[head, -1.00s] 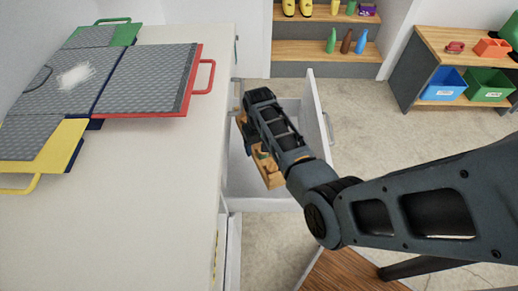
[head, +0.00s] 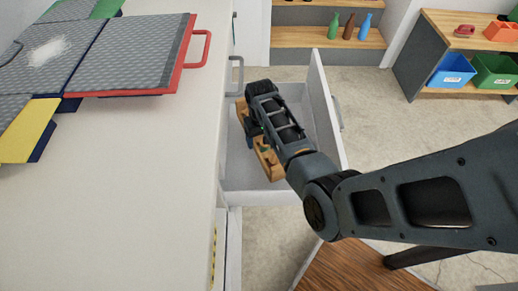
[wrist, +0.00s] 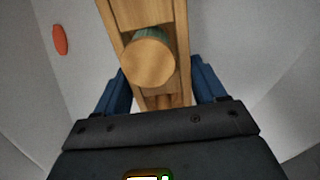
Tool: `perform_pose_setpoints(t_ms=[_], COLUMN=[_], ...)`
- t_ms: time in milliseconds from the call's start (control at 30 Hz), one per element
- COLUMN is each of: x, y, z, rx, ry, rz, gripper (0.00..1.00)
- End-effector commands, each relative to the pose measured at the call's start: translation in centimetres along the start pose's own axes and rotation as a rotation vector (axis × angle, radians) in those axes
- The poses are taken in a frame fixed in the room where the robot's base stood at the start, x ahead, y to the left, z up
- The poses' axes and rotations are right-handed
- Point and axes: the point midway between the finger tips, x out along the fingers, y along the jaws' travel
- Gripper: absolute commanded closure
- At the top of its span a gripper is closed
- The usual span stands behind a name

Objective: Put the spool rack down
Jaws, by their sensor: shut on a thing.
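The spool rack (head: 268,158) is a light wooden frame, mostly hidden under my arm in the head view. In the wrist view, its wooden bars and a spool with a round wooden end and a greenish edge (wrist: 148,62) fill the top middle. My gripper (wrist: 160,90) has blue fingers on both sides of the rack and is shut on it. In the head view, the rack is over or inside an open white drawer (head: 325,110). I cannot tell whether it touches the drawer floor.
The white counter (head: 150,170) lies left of the drawer, with grey textured panels (head: 125,55) with coloured edges on it. A shelf with bottles (head: 347,27) stands behind, and bins (head: 452,75) at the right. A red oval (wrist: 60,40) shows on a pale surface in the wrist view.

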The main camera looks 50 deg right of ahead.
Motion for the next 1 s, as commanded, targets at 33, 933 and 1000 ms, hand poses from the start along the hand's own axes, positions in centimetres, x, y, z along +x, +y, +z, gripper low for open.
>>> perform_pose_setpoints(t_ms=[33, 933, 1000], x=[0.2, 4.9, 4.9], y=[0.0, 0.7, 0.7], z=[0.0, 0.5, 0.5], rx=[0.0, 0.002, 0.002], ry=[0.002, 0.001, 0.001], rz=[0.0, 0.0, 0.0], gripper=[0.71, 0.71, 0.26])
